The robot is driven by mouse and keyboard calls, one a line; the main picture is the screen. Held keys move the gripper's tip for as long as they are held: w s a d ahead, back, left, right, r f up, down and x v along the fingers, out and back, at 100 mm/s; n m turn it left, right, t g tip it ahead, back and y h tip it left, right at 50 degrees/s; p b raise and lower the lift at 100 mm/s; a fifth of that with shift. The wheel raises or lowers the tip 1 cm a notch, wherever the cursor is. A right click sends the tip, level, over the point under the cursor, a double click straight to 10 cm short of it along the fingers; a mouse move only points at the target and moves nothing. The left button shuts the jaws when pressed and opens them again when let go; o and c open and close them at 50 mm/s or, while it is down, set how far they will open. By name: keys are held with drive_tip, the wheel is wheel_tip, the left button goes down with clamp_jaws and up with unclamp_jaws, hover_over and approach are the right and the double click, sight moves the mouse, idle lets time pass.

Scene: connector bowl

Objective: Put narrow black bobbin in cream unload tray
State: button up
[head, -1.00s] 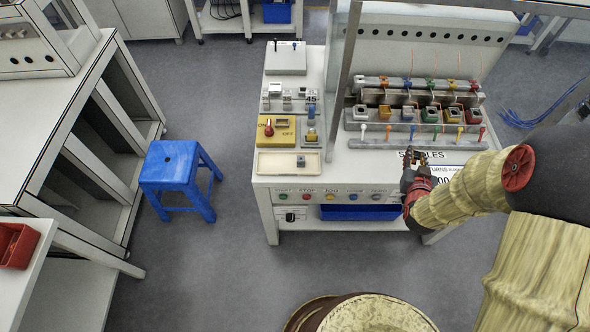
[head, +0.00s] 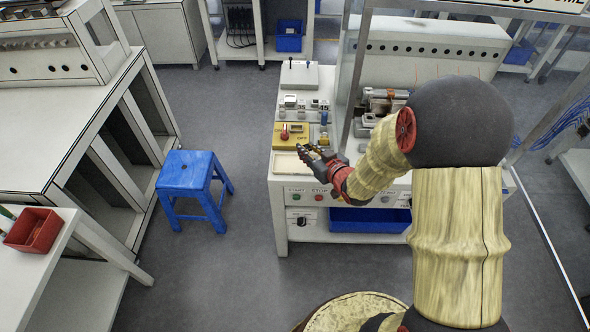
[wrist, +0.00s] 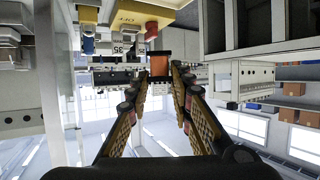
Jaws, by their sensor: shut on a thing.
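My gripper (head: 308,152) is shut on a small spool with dark ends and an orange-brown middle (wrist: 160,66), which shows between the fingertips in the wrist view. In the head view the held bobbin cannot be made out clearly against the dark fingers. The cream unload tray (head: 283,164) lies at the front left corner of the bench top. My gripper is above or beside the tray's right part and hides it, so what lies there cannot be seen.
The yellow ON/OFF panel (head: 284,141) with a red knob stands right behind the tray. An upright metal post (head: 346,90) rises to the right. My arm hides most of the coloured bobbin racks. A blue stool (head: 190,175) stands left of the bench.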

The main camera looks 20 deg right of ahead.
drive_tip(key=shift+s+d+n+y+b, duration=0.2)
drive_tip(key=shift+d+n+y+b, duration=0.1)
drive_tip(key=shift+d+n+y, duration=0.15)
drive_tip(key=n+g+y+b, duration=0.1)
drive_tip(key=n+y+b, duration=0.15)
drive_tip(key=b, duration=0.55)
hover_over(297, 167)
drive_tip(key=f, duration=1)
drive_tip(key=shift+s+d, duration=0.25)
drive_tip(key=shift+s, duration=0.05)
drive_tip(key=shift+w+a+f, duration=0.1)
drive_tip(key=shift+f, duration=0.1)
drive_tip(key=shift+w+a+f+b, duration=0.1)
drive_tip(key=shift+w+f+b, duration=0.05)
drive_tip(key=shift+f+b, duration=0.6)
drive_tip(key=shift+w+f+b, duration=0.1)
drive_tip(key=shift+f+b, duration=0.3)
drive_tip(key=shift+f, duration=0.55)
